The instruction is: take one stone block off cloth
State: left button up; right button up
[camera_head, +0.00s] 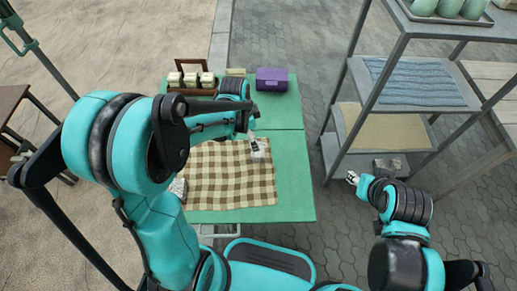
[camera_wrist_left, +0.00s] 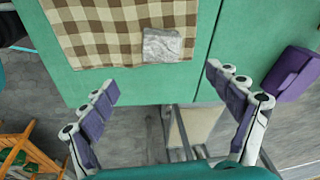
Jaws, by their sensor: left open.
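The brown-and-cream checkered cloth (camera_head: 225,185) lies on the green table. A grey stone block (camera_head: 258,152) rests near its right edge; it also shows in the left wrist view (camera_wrist_left: 162,46) at the cloth's edge. A second grey block (camera_head: 178,187) sits at the cloth's left side, partly hidden by my left arm. My left gripper (camera_head: 252,137) is beside the right-hand block in the head view. In the left wrist view its fingers (camera_wrist_left: 162,84) are wide apart with nothing between them, and the block is beyond them. My right gripper (camera_head: 352,177) hangs empty right of the table.
A purple box (camera_head: 272,79) and a wooden rack (camera_head: 192,75) with pale blocks stand at the table's back. A metal shelf (camera_head: 390,110) stands to the right, with a grey block (camera_head: 390,166) low on it.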

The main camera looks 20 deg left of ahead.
pick_arm(q)
jog(key=f+m, duration=0.1)
jog(key=f, duration=0.1)
jog(key=w+f+m+g, duration=0.1)
jog(key=f, duration=0.1)
jog(key=w+f+m, duration=0.1)
jog(key=f, duration=0.1)
jog(key=shift+f+m+h+p, duration=0.3)
jog(key=shift+f+p, duration=0.1)
jog(key=f, duration=0.1)
jog(key=f+b, duration=0.1)
jog(key=f, duration=0.1)
jog(key=shift+w+d, duration=0.1)
jog(key=shift+d, duration=0.2)
jog(key=f+b, duration=0.2)
jog(key=f, duration=0.1)
jog(key=d+f+b, duration=0.1)
jog(key=f, duration=0.1)
jog(key=shift+w+f, duration=0.1)
jog(key=shift+w, duration=0.25)
jog(key=shift+c, duration=0.6)
jog(key=c, duration=1.5)
